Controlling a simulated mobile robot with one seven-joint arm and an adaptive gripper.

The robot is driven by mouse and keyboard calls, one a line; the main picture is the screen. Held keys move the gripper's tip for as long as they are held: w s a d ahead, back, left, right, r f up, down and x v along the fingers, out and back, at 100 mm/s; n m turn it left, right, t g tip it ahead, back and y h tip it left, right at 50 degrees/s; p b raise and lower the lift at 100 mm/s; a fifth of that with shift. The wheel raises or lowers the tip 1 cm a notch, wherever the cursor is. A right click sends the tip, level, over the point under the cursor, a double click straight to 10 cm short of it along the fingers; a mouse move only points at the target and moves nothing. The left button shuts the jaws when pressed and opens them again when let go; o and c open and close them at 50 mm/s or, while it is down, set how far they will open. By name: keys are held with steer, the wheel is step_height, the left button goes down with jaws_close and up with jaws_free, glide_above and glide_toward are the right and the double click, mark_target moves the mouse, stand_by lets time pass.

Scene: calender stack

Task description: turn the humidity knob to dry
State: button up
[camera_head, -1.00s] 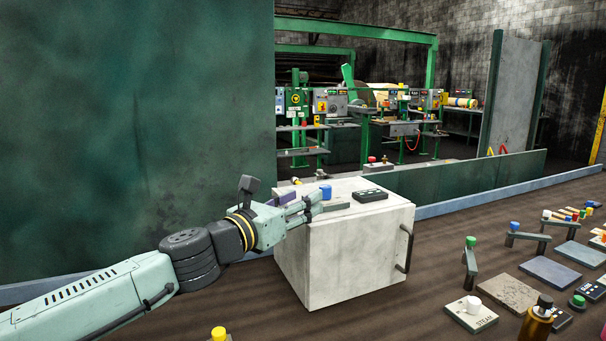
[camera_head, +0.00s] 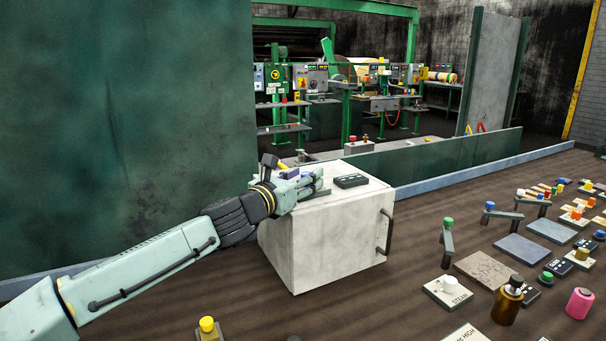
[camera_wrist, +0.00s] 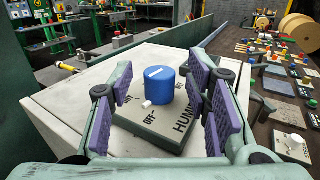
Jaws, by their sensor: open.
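The humidity knob is a blue cylinder (camera_wrist: 160,85) with a white line on top and a small white pointer at its foot. The pointer faces the near side, next to the word OFF. The knob stands on a grey-green plate (camera_wrist: 150,132) with partly hidden lettering starting "HUM"; other small marks are hard to read. My gripper (camera_wrist: 165,100) is open, its purple-padded fingers on either side of the knob, with visible gaps. In the head view my gripper (camera_head: 312,184) is over the top of the white cabinet (camera_head: 325,245) and largely hides the knob.
A black control box (camera_head: 351,181) lies on the cabinet top, right of my gripper. A door handle (camera_head: 387,232) juts from the cabinet's right side. The brown table at right holds a STEAM knob plate (camera_head: 447,292), bottles and several other controls. A green wall stands at left.

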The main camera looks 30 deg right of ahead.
steer(key=shift+c, duration=0.3)
jaws_close()
stand_by(0.3)
